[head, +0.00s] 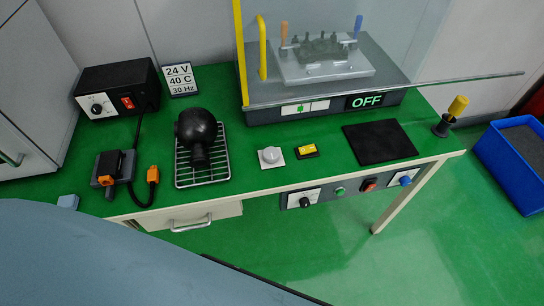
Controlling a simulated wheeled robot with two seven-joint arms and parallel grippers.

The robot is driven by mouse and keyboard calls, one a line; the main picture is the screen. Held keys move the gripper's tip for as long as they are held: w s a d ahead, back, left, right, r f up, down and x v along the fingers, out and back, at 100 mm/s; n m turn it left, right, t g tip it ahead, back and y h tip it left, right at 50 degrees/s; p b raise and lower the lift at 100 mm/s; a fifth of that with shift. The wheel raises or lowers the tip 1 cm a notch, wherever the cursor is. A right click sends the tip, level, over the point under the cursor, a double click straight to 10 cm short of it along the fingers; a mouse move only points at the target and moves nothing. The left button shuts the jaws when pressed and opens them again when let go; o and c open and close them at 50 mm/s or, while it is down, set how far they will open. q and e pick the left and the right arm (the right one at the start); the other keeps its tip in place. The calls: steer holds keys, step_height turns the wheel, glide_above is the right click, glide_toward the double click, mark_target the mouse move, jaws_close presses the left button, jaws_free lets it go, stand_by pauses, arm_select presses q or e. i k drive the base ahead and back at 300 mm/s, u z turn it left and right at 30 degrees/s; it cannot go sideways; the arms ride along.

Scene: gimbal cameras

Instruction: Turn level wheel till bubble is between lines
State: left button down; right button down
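Neither of my grippers is in the head view. No wheel marked as a level wheel can be made out. A blue knob (405,181) sits at the right end of the control panel under the bench front edge; it may be the wheel. A small black block with a yellow top (306,150) lies on the green bench and may be the level. Any bubble or lines on it are too small to see. Beside it is a pale square plate with a round grey dome (270,157).
The green bench (240,190) also holds a black power box (118,88), a black round tool on a wire rack (197,135), a black mat (380,142) and a clear-shielded machine showing OFF (366,101). A blue bin (510,165) stands right.

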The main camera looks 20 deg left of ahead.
mark_target(271, 155)
steer(key=z, duration=1.4)
steer(key=i, duration=0.9)
steer(key=u, duration=2.6)
